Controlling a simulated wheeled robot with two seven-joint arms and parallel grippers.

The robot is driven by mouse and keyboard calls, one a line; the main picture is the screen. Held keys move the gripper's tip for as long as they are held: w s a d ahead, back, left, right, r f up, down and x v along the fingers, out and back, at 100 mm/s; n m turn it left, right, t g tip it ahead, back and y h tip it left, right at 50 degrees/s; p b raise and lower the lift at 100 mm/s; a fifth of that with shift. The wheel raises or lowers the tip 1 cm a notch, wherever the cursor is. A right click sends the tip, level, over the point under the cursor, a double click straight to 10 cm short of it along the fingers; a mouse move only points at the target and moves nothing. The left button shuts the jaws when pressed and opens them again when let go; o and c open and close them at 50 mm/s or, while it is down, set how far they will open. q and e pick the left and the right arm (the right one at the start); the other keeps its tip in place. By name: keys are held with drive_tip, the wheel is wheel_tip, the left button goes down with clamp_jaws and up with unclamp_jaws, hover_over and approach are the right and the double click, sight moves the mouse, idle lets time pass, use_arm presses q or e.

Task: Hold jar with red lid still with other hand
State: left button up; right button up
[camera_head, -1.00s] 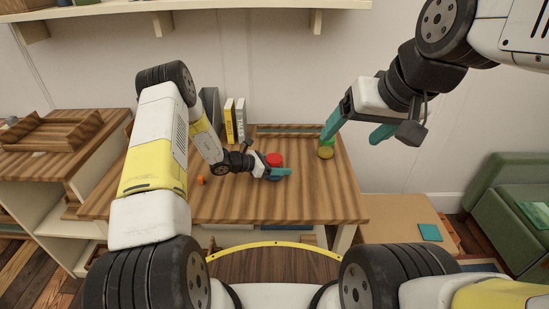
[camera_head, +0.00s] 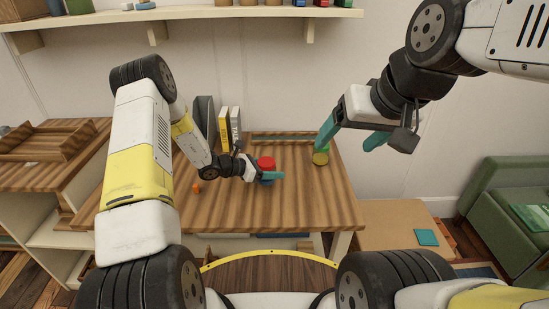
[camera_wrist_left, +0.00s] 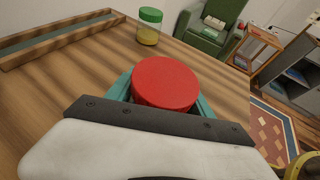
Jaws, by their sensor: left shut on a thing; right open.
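The jar with the red lid (camera_head: 266,164) stands on the wooden table. My left gripper (camera_head: 270,177) is shut around the jar; its body is mostly hidden behind the fingers. In the left wrist view the red lid (camera_wrist_left: 166,83) sits between the teal fingers, above the gripper. My right gripper (camera_head: 350,137) is open and empty, raised in the air above the table's right side. A second jar with a green lid and yellow contents (camera_head: 321,155) stands near the back right of the table, below a right fingertip; it also shows in the left wrist view (camera_wrist_left: 148,28).
Several books (camera_head: 230,125) stand at the table's back left. A small orange thing (camera_head: 196,187) lies left of my left gripper. A shallow wooden tray (camera_head: 290,137) lies along the back edge. The table's front right is clear.

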use_arm(q)
drive_tip(key=s+a, duration=0.1)
drive_tip(key=s, duration=0.3)
drive_tip(key=s+a+r, duration=0.1)
drive_tip(key=s+a, duration=0.1)
drive_tip(key=s, duration=0.2)
drive_tip(key=s+a, duration=0.2)
drive_tip(key=s, duration=0.2)
drive_tip(key=shift+s+a+r, duration=0.2)
drive_tip(key=shift+a, duration=0.05)
drive_tip(key=o, duration=1)
drive_tip(key=shift+c, duration=0.2)
clamp_jaws()
